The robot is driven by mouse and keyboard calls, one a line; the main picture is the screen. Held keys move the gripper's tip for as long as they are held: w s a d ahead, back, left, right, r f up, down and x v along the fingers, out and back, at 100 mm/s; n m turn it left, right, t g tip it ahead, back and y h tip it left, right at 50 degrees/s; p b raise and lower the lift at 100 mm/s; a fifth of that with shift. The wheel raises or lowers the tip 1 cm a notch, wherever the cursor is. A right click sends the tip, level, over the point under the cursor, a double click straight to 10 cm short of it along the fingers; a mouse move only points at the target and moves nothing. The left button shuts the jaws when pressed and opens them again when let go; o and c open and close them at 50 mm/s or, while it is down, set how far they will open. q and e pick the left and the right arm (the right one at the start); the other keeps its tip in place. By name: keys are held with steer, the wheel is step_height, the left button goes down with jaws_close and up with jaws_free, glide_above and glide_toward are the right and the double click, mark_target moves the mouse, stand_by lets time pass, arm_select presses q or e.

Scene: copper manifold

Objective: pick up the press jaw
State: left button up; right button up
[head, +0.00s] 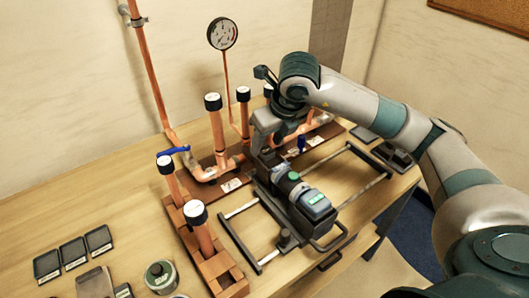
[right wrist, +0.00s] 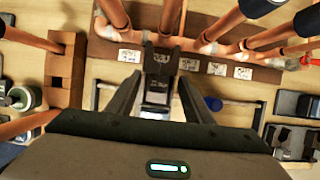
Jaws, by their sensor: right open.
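A dark piece, which looks like the press jaw (right wrist: 160,62), shows between my right gripper's fingers in the right wrist view. It is partly covered, and I cannot tell its full shape. In the head view a dark tool body with green marks and a blue-grey rear end (head: 316,202) lies over the rail frame; the arm hides part of its front. My right gripper (right wrist: 157,78) is open, its fingers on either side of the dark piece. I see no firm contact. In the head view the right hand is above the tool's front end. My left gripper is not in view.
The copper manifold (head: 210,173) with upright capped pipes stands behind the rail frame (head: 240,243). A wooden block (head: 226,272) with pipes is at the left. Dark items (head: 392,156) lie at the table's right. Black tiles and a tin (head: 161,277) are at front left.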

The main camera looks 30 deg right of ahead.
steer(key=shift+x, duration=0.9)
steer(key=shift+r, duration=0.1)
steer(key=c, duration=1.1)
steer(key=shift+c, duration=0.2)
steer(key=shift+r, duration=0.1)
